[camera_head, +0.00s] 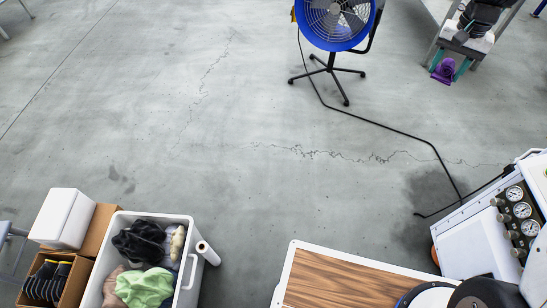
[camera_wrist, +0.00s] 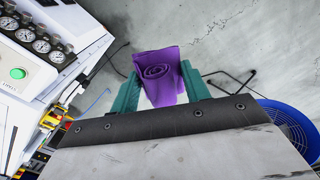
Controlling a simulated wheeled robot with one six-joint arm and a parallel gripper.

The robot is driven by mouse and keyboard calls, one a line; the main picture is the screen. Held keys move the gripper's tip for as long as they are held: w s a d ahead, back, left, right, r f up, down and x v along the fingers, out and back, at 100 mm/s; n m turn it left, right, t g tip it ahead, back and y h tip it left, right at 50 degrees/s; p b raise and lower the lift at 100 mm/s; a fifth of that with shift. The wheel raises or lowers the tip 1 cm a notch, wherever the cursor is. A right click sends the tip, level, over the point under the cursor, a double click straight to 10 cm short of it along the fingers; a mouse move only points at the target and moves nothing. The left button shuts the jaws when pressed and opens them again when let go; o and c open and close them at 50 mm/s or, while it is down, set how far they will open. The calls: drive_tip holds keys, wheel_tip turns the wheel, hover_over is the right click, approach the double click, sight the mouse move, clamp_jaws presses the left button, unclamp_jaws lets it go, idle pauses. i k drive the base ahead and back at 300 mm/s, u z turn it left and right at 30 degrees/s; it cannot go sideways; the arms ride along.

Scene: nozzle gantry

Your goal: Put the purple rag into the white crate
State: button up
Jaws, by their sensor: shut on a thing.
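The purple rag (camera_head: 443,73) is a rolled cloth held between the teal fingers of my gripper (camera_head: 452,71), at the top right of the head view. In the wrist view the rag (camera_wrist: 161,72) shows its spiral end, and my gripper (camera_wrist: 160,88) is shut on it, one finger on each side. The white crate (camera_head: 160,216) stands at the lower left of the head view, far from my gripper. It is open on top and holds black, green, brownish and pale cloths. The bottom of the crate is hidden.
A blue fan (camera_head: 340,22) stands on the floor, with a black cable running right. A white gauge panel (camera_head: 520,212) and a wood-topped surface (camera_head: 350,282) are at the lower right. A white roll (camera_head: 207,252) and cardboard boxes flank the crate.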

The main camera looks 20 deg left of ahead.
sight(106, 289)
drive_tip(key=u, duration=0.05)
drive_tip(key=i, duration=0.9)
drive_tip(key=u, duration=3.05)
drive_tip(key=i, duration=0.5)
drive_tip(key=z, duration=0.05)
